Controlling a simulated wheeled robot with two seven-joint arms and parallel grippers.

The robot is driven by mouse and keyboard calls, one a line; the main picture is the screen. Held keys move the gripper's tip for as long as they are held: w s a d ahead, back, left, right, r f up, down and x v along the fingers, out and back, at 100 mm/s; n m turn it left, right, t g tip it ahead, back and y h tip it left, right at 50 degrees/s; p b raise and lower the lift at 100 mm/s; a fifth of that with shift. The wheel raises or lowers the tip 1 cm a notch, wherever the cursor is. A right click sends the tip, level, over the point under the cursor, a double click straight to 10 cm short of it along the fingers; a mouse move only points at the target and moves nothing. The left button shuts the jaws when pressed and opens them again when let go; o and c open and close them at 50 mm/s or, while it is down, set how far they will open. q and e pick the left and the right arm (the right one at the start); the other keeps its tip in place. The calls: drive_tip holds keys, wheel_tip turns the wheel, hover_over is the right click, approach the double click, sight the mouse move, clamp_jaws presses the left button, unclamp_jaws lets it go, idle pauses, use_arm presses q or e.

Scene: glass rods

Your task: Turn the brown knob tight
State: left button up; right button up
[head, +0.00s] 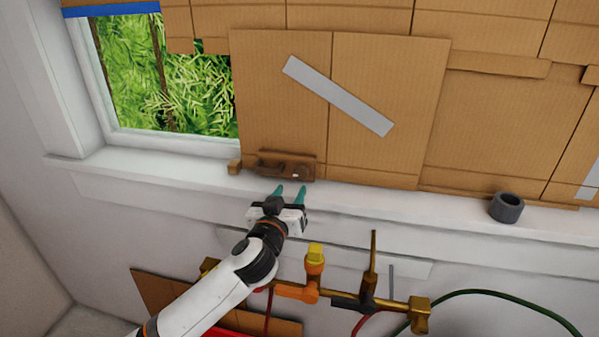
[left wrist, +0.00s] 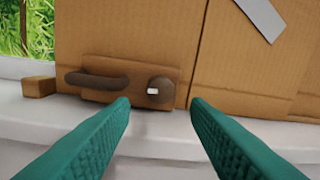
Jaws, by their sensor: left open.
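The brown knob (head: 298,172) sits on the right part of a brown block (head: 312,158) at the bottom of the cardboard, just above the sill. In the left wrist view the knob (left wrist: 162,84) is round, with a small white mark on its face. A dark brown curved handle (left wrist: 97,79) is beside it on the left. My left gripper (head: 290,190) is open, with teal fingers pointing at the knob. In the left wrist view the knob lies between and beyond the fingertips, apart from both. My right gripper is not in view.
A small wooden block (head: 235,167) lies left of the handle. A dark grey ring (head: 506,208) stands on the sill at right. Below the sill are a brass and orange torch (head: 314,262), an upright brass rod (head: 373,258) and a green hose (head: 480,293). The sill between knob and ring is clear.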

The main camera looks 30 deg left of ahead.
sight(299, 176)
use_arm(q)
drive_tip(key=w, duration=0.2)
drive_tip(key=w+a+p, duration=0.1)
drive_tip(key=w, duration=0.4)
drive_tip(key=shift+w+a, duration=0.1)
drive_tip(key=shift+a, duration=0.15)
drive_tip(key=shift+w+a+p, duration=0.1)
drive_tip(key=shift+w+p, duration=0.2)
drive_tip(key=shift+w, duration=0.05)
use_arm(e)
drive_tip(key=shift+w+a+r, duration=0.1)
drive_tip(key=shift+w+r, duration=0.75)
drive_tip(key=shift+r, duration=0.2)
use_arm(q)
drive_tip(key=shift+c, duration=0.3)
drive_tip(key=c, duration=0.6)
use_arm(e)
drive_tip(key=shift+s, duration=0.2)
